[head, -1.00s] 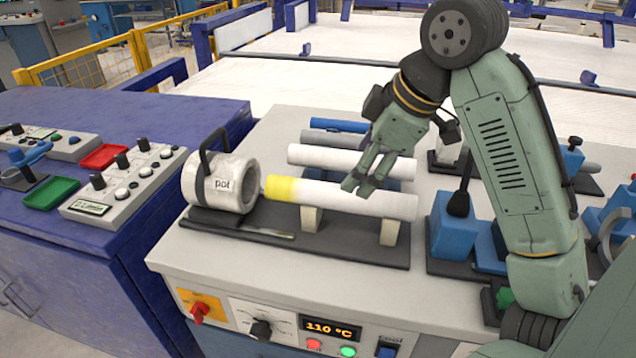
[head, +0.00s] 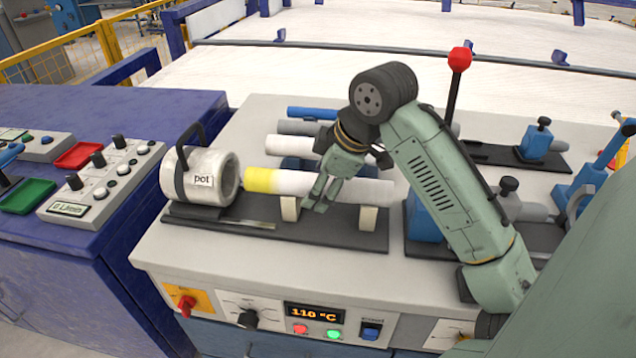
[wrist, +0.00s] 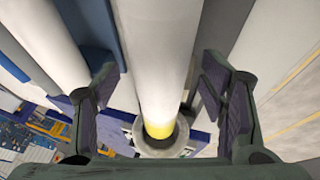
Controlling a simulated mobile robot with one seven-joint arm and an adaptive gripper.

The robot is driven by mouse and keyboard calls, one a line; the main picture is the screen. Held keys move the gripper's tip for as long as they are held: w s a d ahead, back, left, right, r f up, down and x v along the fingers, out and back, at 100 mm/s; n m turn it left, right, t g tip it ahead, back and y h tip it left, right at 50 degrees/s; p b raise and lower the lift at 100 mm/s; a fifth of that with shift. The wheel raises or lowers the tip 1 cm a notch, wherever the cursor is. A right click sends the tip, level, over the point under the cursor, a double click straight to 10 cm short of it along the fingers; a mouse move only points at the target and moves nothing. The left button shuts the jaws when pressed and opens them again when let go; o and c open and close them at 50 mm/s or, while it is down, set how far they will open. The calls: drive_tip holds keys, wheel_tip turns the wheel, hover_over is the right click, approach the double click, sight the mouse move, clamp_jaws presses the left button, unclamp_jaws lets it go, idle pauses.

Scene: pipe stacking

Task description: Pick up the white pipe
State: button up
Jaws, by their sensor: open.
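The white pipe (head: 368,190) with a yellow end lies across two cream supports on a black base, its yellow end facing the pot. My gripper (head: 318,204) is over the middle of the pipe, fingers pointing down and reaching to its near side. In the wrist view the white pipe (wrist: 160,60) runs between the two open fingers of my gripper (wrist: 165,105), with a gap visible on both sides. The white pot (head: 213,178), labelled "pot", stands at the pipe's yellow end.
Behind lie another white pipe (head: 262,143), a grey pipe (head: 298,127) and a blue pipe (head: 310,113). A blue block (head: 422,222) stands right of the pipe. A control panel with a 110 °C display (head: 314,313) is on the bench front.

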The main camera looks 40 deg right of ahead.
drive_tip(key=c, duration=1.5)
